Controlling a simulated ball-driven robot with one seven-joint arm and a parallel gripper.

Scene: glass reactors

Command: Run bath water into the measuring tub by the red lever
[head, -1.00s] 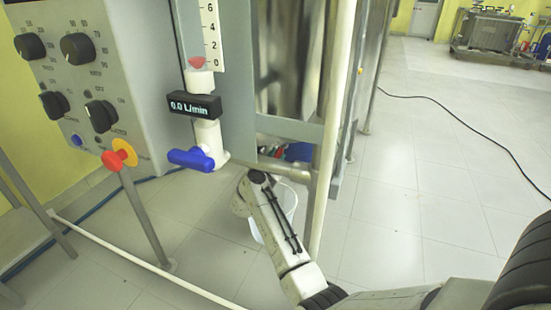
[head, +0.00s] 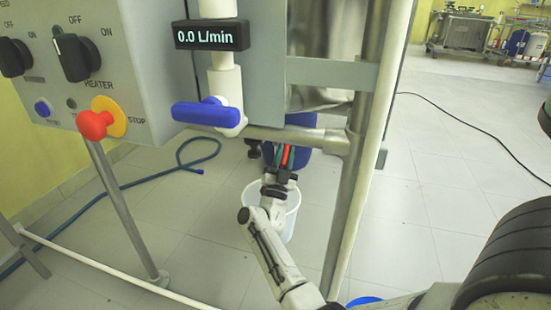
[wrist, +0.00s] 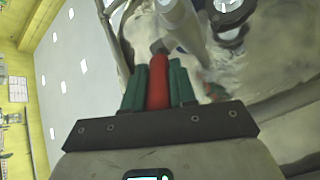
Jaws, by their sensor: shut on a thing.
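My gripper (head: 285,152) is under the steel frame, its green fingers on either side of the red lever (head: 286,157). In the wrist view the lever (wrist: 158,82) lies lengthwise between the two green fingers (wrist: 158,90), which are shut on it. The lever's far end meets a pale metal fitting (wrist: 178,25). A white tub (head: 291,216) stands on the floor below and behind my wrist, partly hidden by my arm. I cannot tell whether water runs or how full the tub is.
A blue valve handle (head: 206,114) and a display (head: 211,36) reading 0.0 L/min are above left. A control box with a red and yellow stop knob (head: 97,124) stands left. A steel post (head: 352,170) is close right of my arm. Open floor lies right.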

